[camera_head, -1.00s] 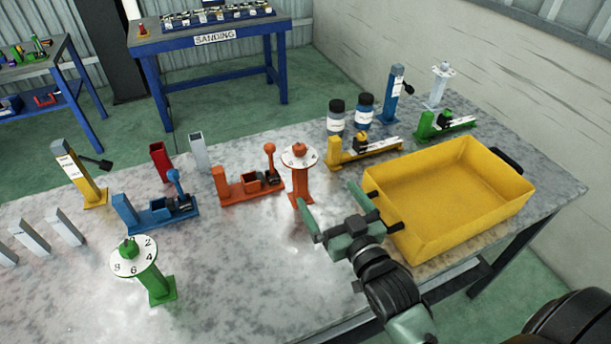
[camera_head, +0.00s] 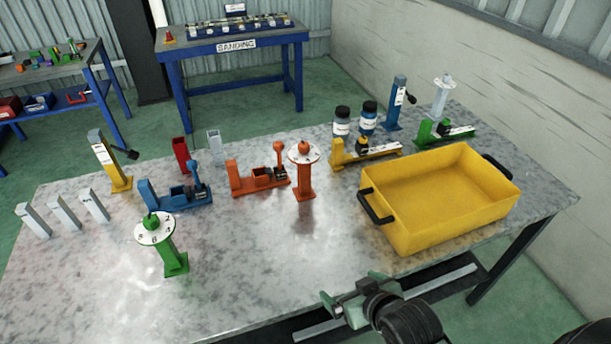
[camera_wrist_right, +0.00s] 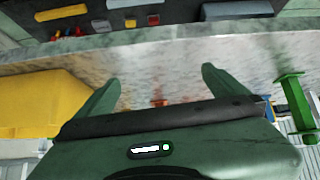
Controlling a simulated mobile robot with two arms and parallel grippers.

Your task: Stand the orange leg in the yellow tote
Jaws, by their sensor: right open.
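The orange leg (camera_head: 306,187) stands upright on the metal table, with a white numbered disc and an orange knob at its top. The yellow tote (camera_head: 437,228) stands to its right, apart from it, and looks empty. My right gripper (camera_head: 338,300) is at the table's front edge, in front of the leg and to the left of and below the tote in the head view. In the right wrist view its two fingers (camera_wrist_right: 160,82) are spread with nothing between them; the tote (camera_wrist_right: 40,100) shows blurred at the left. My left gripper is not in view.
An orange lever unit (camera_head: 250,186) stands close left of the leg. A yellow lever unit (camera_head: 365,153) and two dark-capped jars (camera_head: 341,122) stand behind the tote. A green disc-topped leg (camera_head: 172,255) stands front left. The table (camera_head: 290,250) is bare in front of the orange leg.

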